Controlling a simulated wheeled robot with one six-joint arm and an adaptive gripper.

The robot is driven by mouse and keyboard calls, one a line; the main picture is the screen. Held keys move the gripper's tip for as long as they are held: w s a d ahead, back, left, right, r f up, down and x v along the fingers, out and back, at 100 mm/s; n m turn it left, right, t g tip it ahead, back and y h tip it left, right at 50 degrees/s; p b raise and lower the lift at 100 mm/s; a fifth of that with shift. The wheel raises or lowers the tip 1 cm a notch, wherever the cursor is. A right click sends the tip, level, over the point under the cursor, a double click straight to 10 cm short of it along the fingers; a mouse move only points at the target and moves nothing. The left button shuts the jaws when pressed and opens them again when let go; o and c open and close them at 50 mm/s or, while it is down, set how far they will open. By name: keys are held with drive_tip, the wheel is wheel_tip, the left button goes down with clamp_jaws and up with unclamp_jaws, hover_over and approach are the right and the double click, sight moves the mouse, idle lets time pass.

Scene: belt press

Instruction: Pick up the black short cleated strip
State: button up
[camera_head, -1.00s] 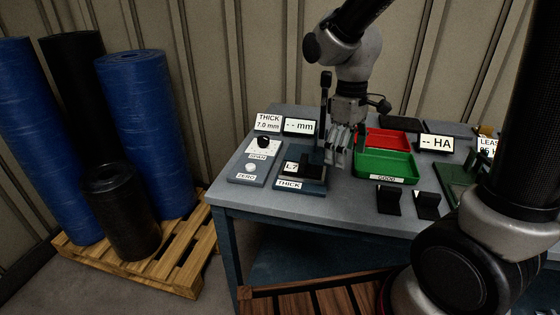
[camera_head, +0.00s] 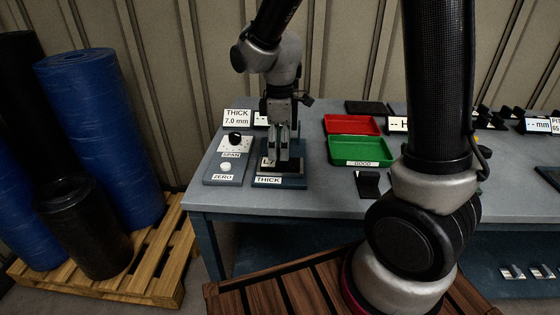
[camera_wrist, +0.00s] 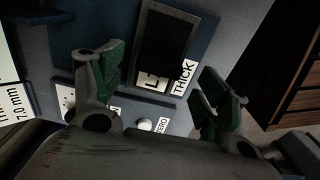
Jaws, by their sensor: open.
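A black piece (camera_wrist: 166,38) lies on the blue thickness gauge (camera_head: 296,182), beside an "L" label. It looks like the short strip, but I cannot make out cleats on it. In the head view my gripper hides most of it. My gripper (camera_head: 284,154) points down over the gauge. In the wrist view my gripper (camera_wrist: 162,84) is open, with its green-padded fingers apart and nothing between them. The black piece shows beyond the fingertips; I cannot tell the exact gap.
A dial box (camera_head: 236,144) with SPAN and ZERO stands left of the gauge. A green GOOD tray (camera_head: 388,153) and a red tray (camera_head: 340,124) are to the right. Another black piece (camera_head: 369,183) lies before the green tray. Bare table (camera_head: 320,200) lies in front.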

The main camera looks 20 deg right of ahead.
wheel_tip(320, 180, down, 4)
drive_tip(key=shift+d, duration=0.15)
drive_tip(key=c, duration=1.2)
drive_tip(key=shift+r, duration=0.15)
drive_tip(key=shift+c, duration=0.2)
wheel_tip(320, 180, up, 10)
drive_tip(key=shift+f, duration=0.1)
